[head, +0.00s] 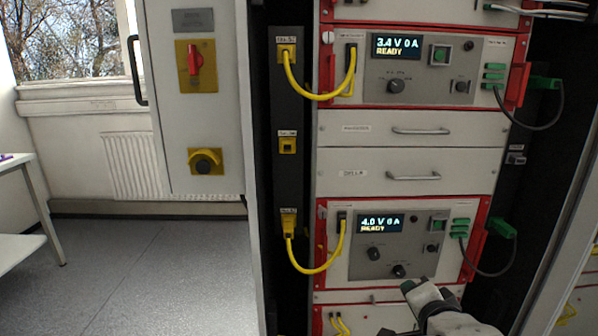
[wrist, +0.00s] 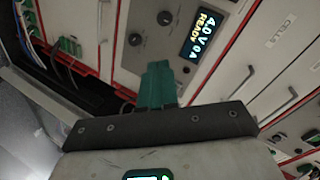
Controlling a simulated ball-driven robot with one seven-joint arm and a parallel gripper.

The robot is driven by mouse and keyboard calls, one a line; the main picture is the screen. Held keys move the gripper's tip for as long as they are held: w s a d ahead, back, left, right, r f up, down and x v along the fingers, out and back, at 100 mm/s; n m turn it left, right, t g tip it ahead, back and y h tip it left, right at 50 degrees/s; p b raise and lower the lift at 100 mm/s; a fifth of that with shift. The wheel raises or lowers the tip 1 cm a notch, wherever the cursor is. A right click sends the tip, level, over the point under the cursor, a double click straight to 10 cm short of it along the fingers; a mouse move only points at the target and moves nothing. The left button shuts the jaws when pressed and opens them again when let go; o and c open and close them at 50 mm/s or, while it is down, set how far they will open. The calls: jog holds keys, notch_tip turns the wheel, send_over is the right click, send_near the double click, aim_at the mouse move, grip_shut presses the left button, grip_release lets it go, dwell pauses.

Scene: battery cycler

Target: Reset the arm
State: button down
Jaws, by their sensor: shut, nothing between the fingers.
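My gripper (head: 409,287) is at the bottom of the head view, in front of the rack just below the lower cycler unit (head: 358,262). In the wrist view its green fingers (wrist: 157,84) are together, with nothing held between them. The lower unit's display (head: 380,223) reads 4.0 V 0 A READY; this display also shows tilted in the wrist view (wrist: 203,37). I cannot tell the exact gap between my fingertips and the rack front.
The upper cycler unit (head: 420,70) reads 3.4 V 0 A READY. Yellow cables (head: 318,268) and grey cables (head: 548,118) loop out from the rack. A cabinet (head: 195,120) with a red switch stands left. Grey floor (head: 150,270) is clear; a white table (head: 20,165) stands far left.

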jog(key=s+d+f+n+g+p, duration=0.1)
jog(key=s+d+f+n+g, duration=0.2)
jog(key=s+f, duration=0.55)
jog(key=s+d+f+n+g+p, duration=0.15)
jog(key=s+f+n+g, duration=0.25)
jog(key=s+f, duration=0.45)
jog(key=s+f+n+g, duration=0.2)
jog(key=s, duration=0.9)
jog(key=s+f+n+g+p, duration=0.1)
jog(key=s+n+g, duration=0.2)
jog(key=s, duration=0.8)
jog(key=shift+s+f+n+g+y, duration=0.15)
jog(key=shift+f+n+g+y, duration=0.15)
jog(key=shift+f, duration=0.1)
